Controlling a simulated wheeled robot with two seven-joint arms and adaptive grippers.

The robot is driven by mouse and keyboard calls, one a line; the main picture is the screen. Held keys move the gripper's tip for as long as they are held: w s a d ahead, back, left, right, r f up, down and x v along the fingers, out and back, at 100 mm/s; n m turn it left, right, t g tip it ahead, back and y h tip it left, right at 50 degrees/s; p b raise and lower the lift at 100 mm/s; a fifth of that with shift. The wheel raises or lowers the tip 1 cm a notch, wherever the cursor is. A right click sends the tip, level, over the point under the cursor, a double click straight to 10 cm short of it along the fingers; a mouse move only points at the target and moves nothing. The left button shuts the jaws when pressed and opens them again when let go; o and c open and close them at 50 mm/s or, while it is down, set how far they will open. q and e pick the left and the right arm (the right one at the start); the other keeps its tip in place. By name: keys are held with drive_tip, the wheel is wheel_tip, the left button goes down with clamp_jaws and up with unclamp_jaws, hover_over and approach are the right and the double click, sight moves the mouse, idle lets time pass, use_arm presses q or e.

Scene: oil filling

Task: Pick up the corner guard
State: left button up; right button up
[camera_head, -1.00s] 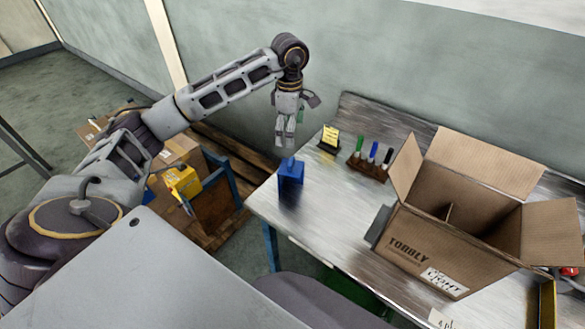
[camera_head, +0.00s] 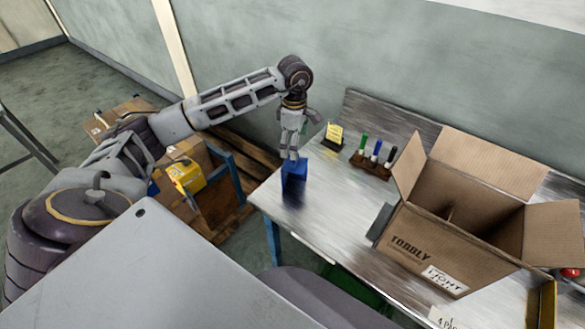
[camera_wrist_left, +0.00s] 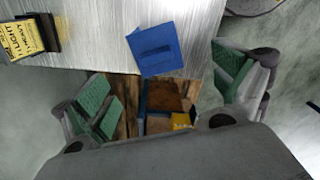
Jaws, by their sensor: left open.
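The corner guard is most likely the blue block-like piece (camera_head: 294,173) at the near left corner of the metal table. In the left wrist view the blue piece (camera_wrist_left: 157,50) shows a dark slot in its face and lies ahead of the fingers, near the table edge. My left gripper (camera_head: 291,157) points down just above the blue piece. In the left wrist view my left gripper (camera_wrist_left: 168,88) is open, its green-padded fingers wide apart with nothing between them. I cannot tell whether the fingertips touch the piece. My right gripper is not in view.
An open cardboard box (camera_head: 440,240) stands on the right of the table (camera_head: 335,215). A marker stand (camera_head: 371,165) and a yellow sign (camera_head: 333,135) are at the back. A yellow container (camera_head: 185,177) sits below the table to the left. The table between the blue piece and box is clear.

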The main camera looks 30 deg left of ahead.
use_arm(q)
wheel_tip(320, 180, down, 2)
drive_tip(key=shift+f, duration=0.35)
drive_tip(key=shift+w+f+p, duration=0.15)
drive_tip(key=shift+f+p, duration=0.3)
drive_tip(key=shift+f, duration=0.3)
drive_tip(key=shift+w+f+p, duration=0.15)
drive_tip(key=shift+f+p, duration=0.3)
drive_tip(key=shift+f, duration=1.35)
drive_tip(key=c, duration=2)
